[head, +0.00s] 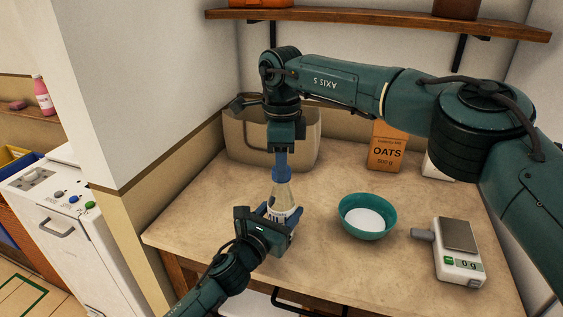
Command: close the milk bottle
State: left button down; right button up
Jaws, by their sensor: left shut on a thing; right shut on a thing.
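The milk bottle (282,194) stands upright at the table's front edge area, in the middle of the head view. It has a pale tapered body and a blue cap (281,174) on its neck. My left gripper (281,215) comes from below and is shut around the bottle's lower body, hiding part of it. My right gripper (282,153) points straight down from above and is shut on the cap. The cap is at the top of the bottle; I cannot tell how tightly it sits.
A teal bowl (362,225) with white contents and a kitchen scale (459,262) stand to the right. An OATS box (387,147) and a beige bin-like container (240,140) are at the back. A wooden shelf (400,22) hangs above. Clear table lies left of the bottle.

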jog(key=m, duration=0.4)
jog(key=shift+m, duration=0.4)
jog(key=m, duration=0.8)
jog(key=shift+m, duration=0.4)
jog(key=m, duration=0.5)
jog(key=shift+f+m, duration=0.1)
jog(key=shift+m, duration=0.2)
jog(key=o, duration=1.1)
jog(key=shift+o, duration=0.2)
notch_tip(320, 180, up, 12)
